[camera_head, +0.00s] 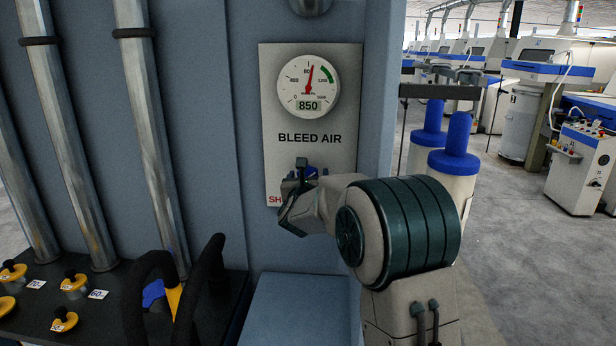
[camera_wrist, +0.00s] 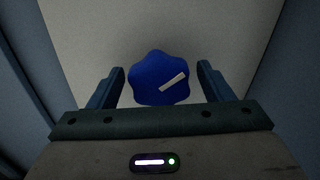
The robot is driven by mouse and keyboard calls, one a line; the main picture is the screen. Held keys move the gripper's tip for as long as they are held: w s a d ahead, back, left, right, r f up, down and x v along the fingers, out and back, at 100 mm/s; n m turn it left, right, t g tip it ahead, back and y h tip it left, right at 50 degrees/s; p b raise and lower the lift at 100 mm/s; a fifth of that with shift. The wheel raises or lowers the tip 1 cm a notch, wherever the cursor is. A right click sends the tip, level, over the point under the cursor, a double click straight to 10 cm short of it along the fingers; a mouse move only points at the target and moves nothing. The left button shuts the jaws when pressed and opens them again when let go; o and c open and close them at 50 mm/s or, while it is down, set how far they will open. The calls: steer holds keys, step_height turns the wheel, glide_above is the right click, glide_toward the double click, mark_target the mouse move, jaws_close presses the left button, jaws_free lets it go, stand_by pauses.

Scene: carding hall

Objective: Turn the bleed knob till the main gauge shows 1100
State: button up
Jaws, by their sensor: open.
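The main gauge (camera_head: 308,87) is a round white dial on a grey panel marked BLEED AIR. Its digital readout shows 850 and its red needle points just right of straight up. The bleed knob (camera_wrist: 158,78) is blue and lobed, with a white mark pointing up and to the right in the wrist view. My gripper (camera_wrist: 162,85) is open, with one finger on each side of the knob and a gap on both sides. In the head view my gripper (camera_head: 297,190) covers most of the knob and the lettering under it.
Pipes (camera_head: 150,140) and a black shelf with yellow-and-black knobs (camera_head: 75,282) are at the left. Black curved handles (camera_head: 205,290) rise near the panel. Blue-topped cylinders (camera_head: 453,160) stand behind my arm at the right. Open floor and machines lie beyond.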

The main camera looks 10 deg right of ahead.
steer(key=c, duration=0.9)
steer(key=shift+c, duration=0.2)
